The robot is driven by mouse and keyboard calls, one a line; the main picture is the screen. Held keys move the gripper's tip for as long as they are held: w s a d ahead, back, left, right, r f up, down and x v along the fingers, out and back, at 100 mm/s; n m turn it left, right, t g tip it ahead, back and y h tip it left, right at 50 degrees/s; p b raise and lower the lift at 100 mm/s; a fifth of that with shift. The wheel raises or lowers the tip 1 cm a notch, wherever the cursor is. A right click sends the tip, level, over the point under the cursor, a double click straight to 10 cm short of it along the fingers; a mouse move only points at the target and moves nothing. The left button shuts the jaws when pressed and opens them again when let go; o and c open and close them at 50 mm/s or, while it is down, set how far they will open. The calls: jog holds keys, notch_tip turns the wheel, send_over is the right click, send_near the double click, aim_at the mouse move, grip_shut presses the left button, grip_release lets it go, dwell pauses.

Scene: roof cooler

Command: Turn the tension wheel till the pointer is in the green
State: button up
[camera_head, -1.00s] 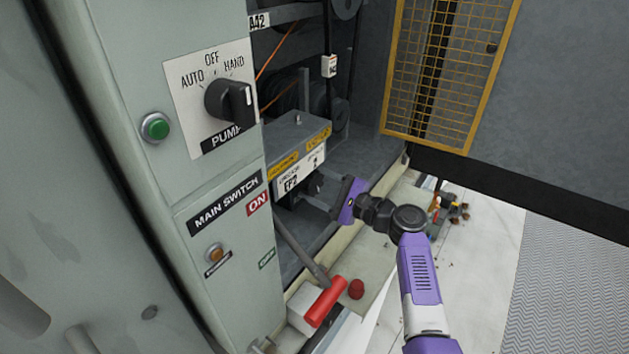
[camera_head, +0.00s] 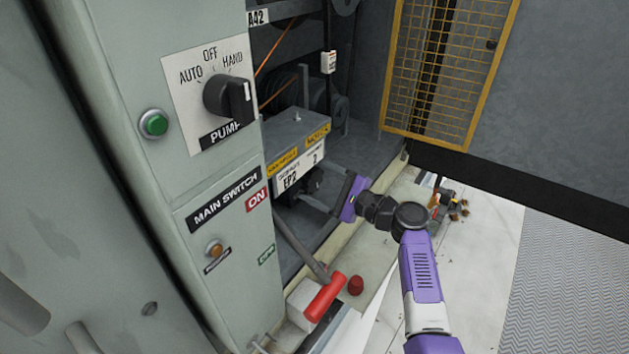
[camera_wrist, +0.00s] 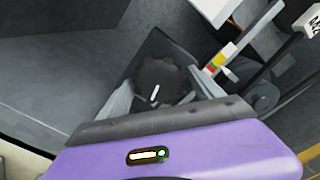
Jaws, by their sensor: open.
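The tension wheel (camera_wrist: 160,82) is a dark, notched knob with a white mark, seen in the wrist view. In the head view it is a dark shape (camera_head: 312,182) under the front of the grey motor box, partly hidden. My gripper (camera_wrist: 160,92) is open, with one finger on each side of the wheel; I cannot tell whether they touch it. It also shows in the head view (camera_head: 326,188), reaching left to the box. A small scale (camera_wrist: 219,62) with red, yellow and green bands stands right of the wheel. The pointer's reading is too small to tell.
The grey cabinet (camera_head: 215,185) with the pump switch (camera_head: 230,100) stands close on the left. A lever with a red grip (camera_head: 325,300) juts out below my gripper. A yellow mesh guard (camera_head: 450,70) is at the back.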

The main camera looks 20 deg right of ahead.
jog(key=v, duration=0.7)
jog(key=shift+b, duration=0.45)
jog(key=shift+d, duration=0.1)
